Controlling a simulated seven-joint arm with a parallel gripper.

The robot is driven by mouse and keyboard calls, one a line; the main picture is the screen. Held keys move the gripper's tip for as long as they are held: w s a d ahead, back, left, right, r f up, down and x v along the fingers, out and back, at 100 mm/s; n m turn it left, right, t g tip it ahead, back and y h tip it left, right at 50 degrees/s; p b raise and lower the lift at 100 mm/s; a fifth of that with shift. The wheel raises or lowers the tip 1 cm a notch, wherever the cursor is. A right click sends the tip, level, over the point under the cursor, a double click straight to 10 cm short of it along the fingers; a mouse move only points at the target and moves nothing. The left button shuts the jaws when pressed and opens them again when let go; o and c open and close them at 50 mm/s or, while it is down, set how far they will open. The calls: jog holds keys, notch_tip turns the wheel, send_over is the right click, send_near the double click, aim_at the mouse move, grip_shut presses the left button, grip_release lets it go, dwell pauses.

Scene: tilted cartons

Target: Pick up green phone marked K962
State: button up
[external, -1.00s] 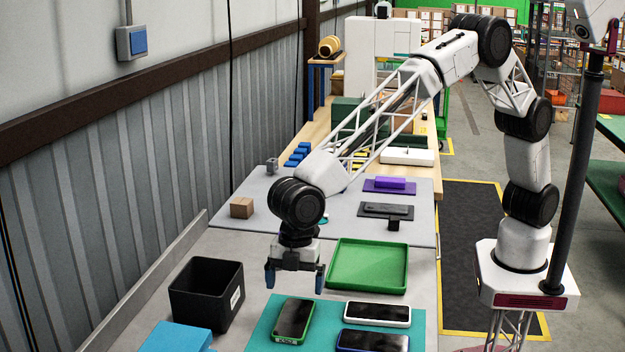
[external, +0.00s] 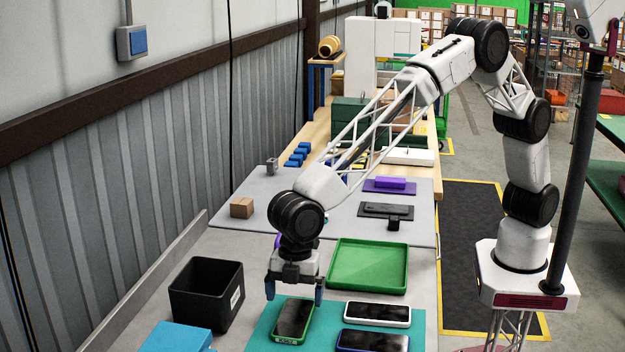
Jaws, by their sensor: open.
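The green phone (external: 293,320) lies face up on a teal mat (external: 262,328), its long side running away from the camera. A label on its near end looks like K962 but is tiny. My gripper (external: 294,296) is open above the far end of the green phone, its blue fingertips to either side of it. The fingers look empty. I cannot tell how far above the phone the tips are. A white phone (external: 377,314) and a blue phone (external: 372,341) lie to its right on the same mat.
A black bin (external: 206,296) stands left of the mat, with a blue box (external: 178,337) in front of it. An empty green tray (external: 368,267) lies behind the phones. A small brown box (external: 241,207) sits farther back on the grey surface.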

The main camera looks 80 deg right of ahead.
aim_at(294, 317)
jog(key=shift+a+f, duration=0.2)
jog(key=shift+f, duration=1)
jog(key=shift+a+f, duration=0.15)
jog(key=shift+f, duration=1.05)
jog(key=shift+c, duration=0.2)
jog(key=c, duration=1)
